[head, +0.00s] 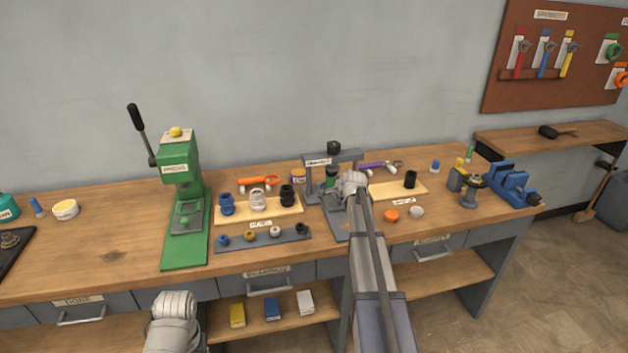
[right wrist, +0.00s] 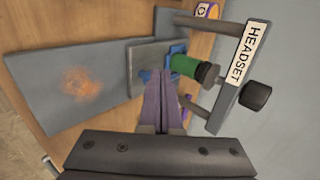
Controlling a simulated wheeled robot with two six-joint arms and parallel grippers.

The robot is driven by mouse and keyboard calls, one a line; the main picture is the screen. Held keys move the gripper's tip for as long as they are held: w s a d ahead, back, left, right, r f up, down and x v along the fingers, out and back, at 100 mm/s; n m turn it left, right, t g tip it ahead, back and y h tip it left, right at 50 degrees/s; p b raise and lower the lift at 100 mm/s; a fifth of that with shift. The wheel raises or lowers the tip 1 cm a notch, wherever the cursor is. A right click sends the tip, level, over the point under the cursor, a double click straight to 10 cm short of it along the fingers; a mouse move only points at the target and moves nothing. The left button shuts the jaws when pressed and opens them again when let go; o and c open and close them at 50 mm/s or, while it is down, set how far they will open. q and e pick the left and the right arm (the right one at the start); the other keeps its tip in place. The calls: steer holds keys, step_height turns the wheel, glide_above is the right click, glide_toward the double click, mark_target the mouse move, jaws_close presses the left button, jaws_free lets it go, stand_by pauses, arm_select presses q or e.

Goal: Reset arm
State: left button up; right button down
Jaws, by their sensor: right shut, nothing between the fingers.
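My right arm reaches forward over the bench to the grey headset press (head: 333,158). Its gripper (right wrist: 158,75) is shut and empty in the right wrist view, with the fingers together. The fingertips point at the press, near a blue holder (right wrist: 177,76) and a green cylinder (right wrist: 185,65); I cannot tell whether they touch. In the head view my own wrist hides the fingers. Part of my left arm (head: 174,318) shows at the bottom left in front of the bench; its gripper fingers are not visible.
A green press (head: 184,200) stands left of centre on the wooden bench (head: 110,240). An orange cap (head: 391,216), a grey cap (head: 417,212) and a blue vise (head: 512,185) are to the right.

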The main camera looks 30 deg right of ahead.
steer(key=s+a+f+n, duration=0.1)
steer(key=a+n, duration=0.1)
steer(key=a, duration=0.3)
steer(key=s+a+f+n+g+y, duration=0.1)
steer(key=s+a, duration=0.1)
steer(key=a, duration=0.4)
steer(key=s+a+f+n+g+y, duration=0.1)
steer(key=a+n, duration=0.1)
steer(key=a, duration=0.3)
steer(key=shift+s+a+n, duration=0.15)
steer(key=shift+n, duration=0.15)
steer(key=s+a+f+n+g, duration=0.1)
steer(key=s+a+n, duration=0.35)
steer(key=a, duration=0.35)
steer(key=s+a+f+n+g, duration=0.2)
steer(key=s+a+n, duration=0.1)
steer(key=s+a, duration=0.3)
steer(key=s+a+n+g, duration=0.2)
steer(key=s+a+n, duration=0.3)
steer(key=s, duration=0.6)
steer(key=s+a+f+n+g+h, duration=0.1)
steer(key=s+a+n+g, duration=0.1)
steer(key=s+a+n, duration=0.4)
steer(key=s+a, duration=0.3)
steer(key=s, duration=0.1)
steer(key=shift+s+a+g, duration=0.2)
steer(key=shift+s+g, duration=0.1)
steer(key=shift+s, duration=0.1)
